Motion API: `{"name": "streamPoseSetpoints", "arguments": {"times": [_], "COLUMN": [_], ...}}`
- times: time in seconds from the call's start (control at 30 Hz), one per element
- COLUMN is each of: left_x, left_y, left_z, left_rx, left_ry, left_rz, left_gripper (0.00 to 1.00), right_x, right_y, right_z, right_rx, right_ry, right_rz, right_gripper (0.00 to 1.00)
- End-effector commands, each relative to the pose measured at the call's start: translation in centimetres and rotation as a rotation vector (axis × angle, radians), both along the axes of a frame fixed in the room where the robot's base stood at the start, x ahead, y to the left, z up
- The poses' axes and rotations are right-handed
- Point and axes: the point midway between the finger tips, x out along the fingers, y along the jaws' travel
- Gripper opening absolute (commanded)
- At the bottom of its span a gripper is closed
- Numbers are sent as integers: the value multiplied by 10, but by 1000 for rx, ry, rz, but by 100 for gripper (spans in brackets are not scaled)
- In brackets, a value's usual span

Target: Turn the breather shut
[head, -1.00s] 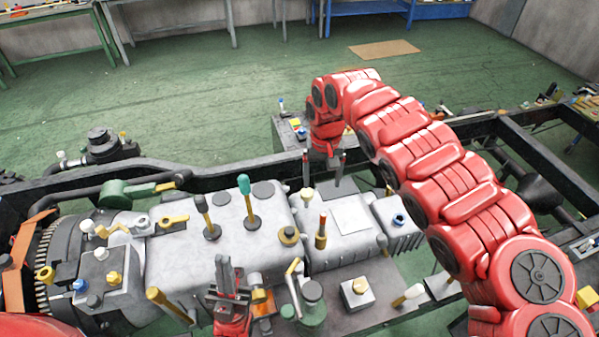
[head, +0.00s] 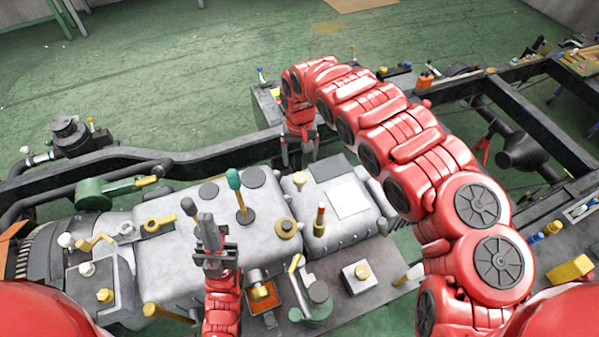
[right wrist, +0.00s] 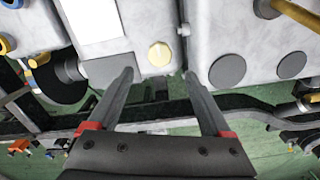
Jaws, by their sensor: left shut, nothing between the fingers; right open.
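A small pale yellow round cap (right wrist: 159,54), which looks like the breather, stands on the grey housing (right wrist: 216,25) in the right wrist view. In the head view a small pale knob (head: 299,180) at the housing's far edge seems to be the same part. My right gripper (head: 299,152) hangs just beyond it, pointing down. In the right wrist view my right gripper (right wrist: 158,74) is open and empty, its fingertips apart on both sides just short of the cap. My left gripper (head: 207,222) is shut and empty over the housing's near left part, partly hiding a lever there.
A teal-topped lever (head: 238,190), a red-tipped yellow lever (head: 320,218) and a yellow ring fitting (head: 285,227) stand up from the housing. A white plate (head: 346,196) lies right of the knob. A black chassis rail (head: 225,152) runs behind. The green floor beyond is open.

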Motion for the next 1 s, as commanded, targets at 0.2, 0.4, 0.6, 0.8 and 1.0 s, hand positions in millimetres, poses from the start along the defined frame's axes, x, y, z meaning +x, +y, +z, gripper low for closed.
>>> {"name": "streamPoseSetpoints", "arguments": {"times": [0.2, 0.4, 0.6, 0.8, 1.0], "left_x": [0, 0, 0, 0, 0], "left_y": [0, 0, 0, 0, 0], "left_z": [12, 18, 17, 17, 17], "left_rx": [0, 0, 0, 0, 0], "left_ry": [0, 0, 0, 0, 0], "left_rz": [0, 0, 0, 0, 0], "left_gripper": [0, 0, 0, 0, 0], "right_x": [-2, -2, 0, 0, 0], "right_y": [1, 1, 2, 0, 0], "right_z": [-34, -64, -83, -90, -90], "right_rx": [1, 2, 4, -1, -1], "right_ry": [2, 2, -2, -2, -2], "right_rz": [1, 0, 0, 1, 0], "right_gripper": [83, 83, 83, 83, 83]}}
